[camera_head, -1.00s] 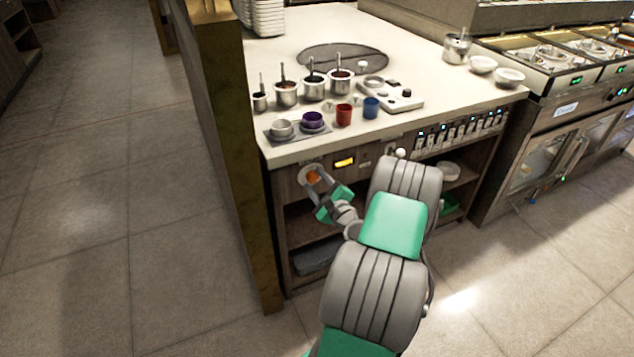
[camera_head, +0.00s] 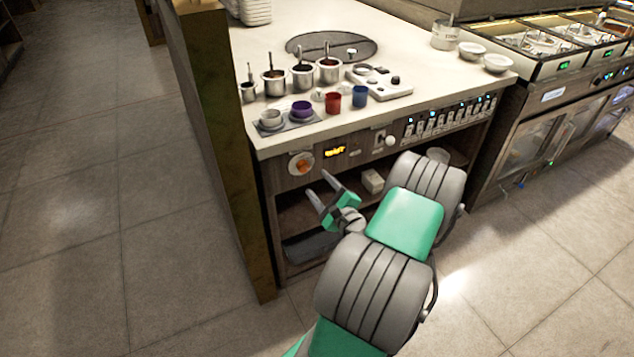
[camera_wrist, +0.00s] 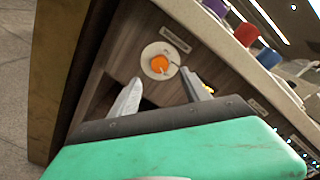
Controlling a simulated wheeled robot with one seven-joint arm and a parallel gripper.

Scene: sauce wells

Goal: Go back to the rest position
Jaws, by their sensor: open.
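My gripper (camera_head: 323,188) is open and empty in front of the counter, below the edge of its top. An orange knob (camera_head: 301,165) on a pale round plate sits on the counter's front panel, just above and left of the fingertips. In the wrist view the orange knob (camera_wrist: 159,64) shows beyond the two spread fingers (camera_wrist: 163,92), apart from them. A lit yellow display (camera_head: 334,152) is to the right of the knob.
A brown post (camera_head: 215,130) stands left of the counter. Open shelves lie under the panel. Floor at left is clear.

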